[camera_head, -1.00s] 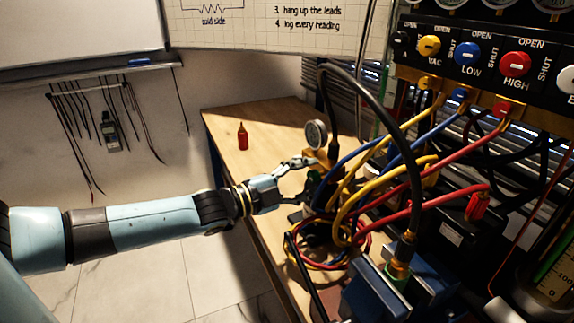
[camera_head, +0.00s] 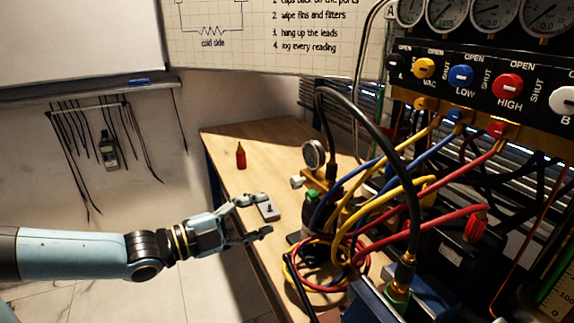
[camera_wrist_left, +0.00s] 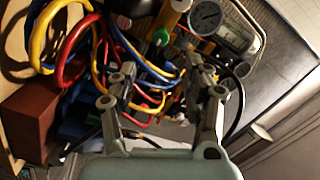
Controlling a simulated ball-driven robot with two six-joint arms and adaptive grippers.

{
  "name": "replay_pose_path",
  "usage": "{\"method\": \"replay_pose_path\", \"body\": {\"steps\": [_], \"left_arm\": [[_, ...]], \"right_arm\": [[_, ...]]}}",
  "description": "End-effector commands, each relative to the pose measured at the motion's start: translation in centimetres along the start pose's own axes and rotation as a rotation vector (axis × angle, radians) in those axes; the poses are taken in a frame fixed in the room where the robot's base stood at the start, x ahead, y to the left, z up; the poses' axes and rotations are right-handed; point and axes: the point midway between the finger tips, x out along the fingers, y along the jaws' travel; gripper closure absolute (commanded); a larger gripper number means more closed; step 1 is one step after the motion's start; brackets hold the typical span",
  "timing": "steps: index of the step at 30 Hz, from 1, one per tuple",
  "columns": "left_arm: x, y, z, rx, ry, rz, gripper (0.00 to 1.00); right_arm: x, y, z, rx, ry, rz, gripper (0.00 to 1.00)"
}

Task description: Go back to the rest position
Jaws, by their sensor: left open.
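My left gripper (camera_head: 256,217) is open, with nothing between its fingers. In the head view it is over the near left edge of the wooden bench (camera_head: 225,140), left of the coiled hoses. Its two fingers also show spread apart in the left wrist view (camera_wrist_left: 165,95), with hoses and a gauge beyond them. A small grey block with a dark knob (camera_head: 268,210) lies on the bench close by the fingertips; I cannot tell whether they touch. My right gripper is in neither view.
Yellow, blue and red hoses (camera_head: 408,187) run from the valve panel (camera_head: 485,85) to the bench. A round gauge (camera_head: 313,154) on a brass fitting stands behind them. A red bottle (camera_head: 241,156) stands at the back left. Test leads (camera_head: 110,140) hang on the wall. Left of the bench is open floor.

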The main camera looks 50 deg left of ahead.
Motion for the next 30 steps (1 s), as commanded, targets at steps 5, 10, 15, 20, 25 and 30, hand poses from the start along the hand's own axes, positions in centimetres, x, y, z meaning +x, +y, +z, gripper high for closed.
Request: {"method": "replay_pose_path", "body": {"steps": [5,10,15,20,25,30], "left_arm": [[0.0,0.0,0.0,0.000,0.000,0.000,0.50],[-0.2,0.9,0.8,-0.013,-0.021,0.012,0.50],[-1.6,6.6,5.2,-0.099,-0.156,0.088,0.50],[-4.8,15.4,10.6,-0.249,-0.364,0.198,0.50],[-9.4,25.2,14.3,-0.421,-0.594,0.307,0.50],[-15.0,35.1,15.6,-0.592,-0.827,0.411,0.50]], "right_arm": [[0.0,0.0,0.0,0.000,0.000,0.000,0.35],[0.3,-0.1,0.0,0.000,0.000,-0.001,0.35],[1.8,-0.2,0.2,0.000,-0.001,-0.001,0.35],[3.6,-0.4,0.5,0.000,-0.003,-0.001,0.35],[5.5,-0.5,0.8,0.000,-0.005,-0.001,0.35],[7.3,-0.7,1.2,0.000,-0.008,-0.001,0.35]]}}
